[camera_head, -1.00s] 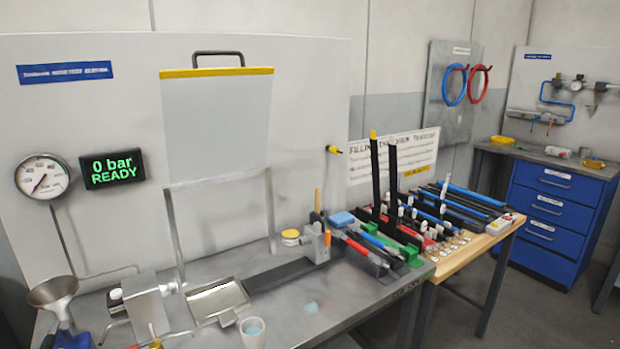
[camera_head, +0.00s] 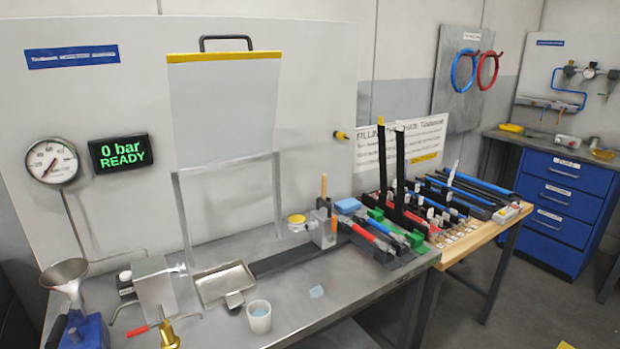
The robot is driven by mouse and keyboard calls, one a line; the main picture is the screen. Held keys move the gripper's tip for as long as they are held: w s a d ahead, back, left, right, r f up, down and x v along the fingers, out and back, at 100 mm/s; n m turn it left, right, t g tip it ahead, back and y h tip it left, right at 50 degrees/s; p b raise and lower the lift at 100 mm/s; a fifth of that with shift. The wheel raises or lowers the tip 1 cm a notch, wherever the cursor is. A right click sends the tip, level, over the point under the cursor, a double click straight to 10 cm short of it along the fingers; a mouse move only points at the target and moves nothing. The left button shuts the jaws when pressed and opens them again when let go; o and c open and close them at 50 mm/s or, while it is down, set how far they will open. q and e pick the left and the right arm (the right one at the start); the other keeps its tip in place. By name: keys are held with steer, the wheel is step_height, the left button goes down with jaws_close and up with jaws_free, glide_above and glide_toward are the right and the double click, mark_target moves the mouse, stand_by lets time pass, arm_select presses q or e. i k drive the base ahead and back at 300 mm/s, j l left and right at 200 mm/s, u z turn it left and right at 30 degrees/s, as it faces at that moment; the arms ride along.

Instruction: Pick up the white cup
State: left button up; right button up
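The white cup (camera_head: 259,317) stands upright on the grey metal bench (camera_head: 330,297) near its front edge. Something pale blue shows inside it. It is just right of and in front of a shallow metal tray (camera_head: 224,283). Nothing is touching the cup from above. Neither of my grippers is in the picture.
A metal block with a red-handled valve (camera_head: 155,288) and a funnel (camera_head: 66,274) over a blue base stand left of the cup. Tools in holders (camera_head: 380,238) fill the bench's right end.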

mark_target(258, 311)
steer(key=u, duration=1.45)
steer(key=i+j, duration=0.35)
steer(key=i, duration=0.15)
steer(key=i+j+z, duration=0.15)
steer(key=z, duration=0.2)
steer(key=i+j+z, duration=0.2)
steer(key=z, duration=0.15)
steer(key=i+j+z, duration=0.15)
steer(key=j+z, duration=0.2)
